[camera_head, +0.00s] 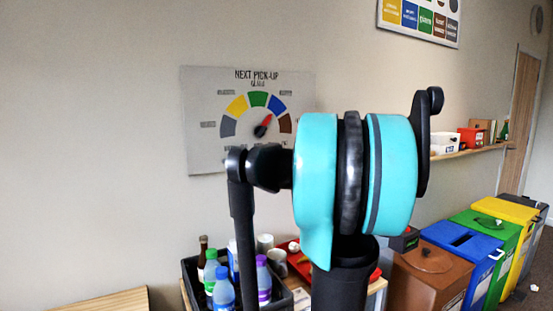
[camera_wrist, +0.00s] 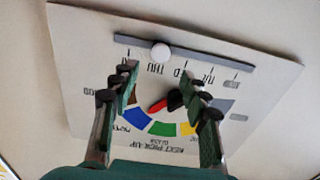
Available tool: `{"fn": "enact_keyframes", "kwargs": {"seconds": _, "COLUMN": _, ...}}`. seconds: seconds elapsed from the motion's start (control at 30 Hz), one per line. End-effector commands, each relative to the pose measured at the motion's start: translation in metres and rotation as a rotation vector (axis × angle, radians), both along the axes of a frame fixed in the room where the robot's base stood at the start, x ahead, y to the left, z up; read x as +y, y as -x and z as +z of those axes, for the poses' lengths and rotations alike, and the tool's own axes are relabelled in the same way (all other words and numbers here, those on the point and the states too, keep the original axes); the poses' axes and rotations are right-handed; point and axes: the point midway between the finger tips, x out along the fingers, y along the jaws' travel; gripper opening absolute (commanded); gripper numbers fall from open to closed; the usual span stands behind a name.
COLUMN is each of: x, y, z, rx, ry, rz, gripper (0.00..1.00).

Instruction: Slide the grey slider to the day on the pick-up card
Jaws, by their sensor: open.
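The white wall board (camera_head: 205,100) is headed NEXT PICK-UP, with a smaller, blurred line below. It also shows upside down in the wrist view (camera_wrist: 75,45). A pale, round slider knob (camera_wrist: 161,53) sits on a dark grey track (camera_wrist: 205,60), beside a label that looks like THU. More day labels run along the track, partly blurred or hidden. The dial's red pointer (camera_head: 267,120) points between blue and brown. My gripper (camera_wrist: 158,85) is open and empty in front of the board, its fingertips on either side of the knob's position and short of the track. No separate pick-up card is distinguishable.
A dark crate of bottles (camera_head: 188,270) and a red tray (camera_head: 293,256) stand below the board. Brown (camera_head: 425,285), blue (camera_head: 462,240), green and yellow bins line the right wall under a shelf (camera_head: 470,152). My arm hides the board's lower right.

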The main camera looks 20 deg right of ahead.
Motion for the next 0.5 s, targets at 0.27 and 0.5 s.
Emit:
{"fn": "enact_keyframes", "kwargs": {"seconds": 0.27, "x": 0.012, "y": -0.055, "z": 0.0, "rx": 0.0, "ry": 0.0, "rz": 0.003, "gripper": 0.46}}
{"fn": "enact_keyframes", "kwargs": {"seconds": 0.5, "x": 0.018, "y": -0.088, "z": 0.0, "rx": 0.0, "ry": 0.0, "rz": 0.002, "gripper": 0.46}}
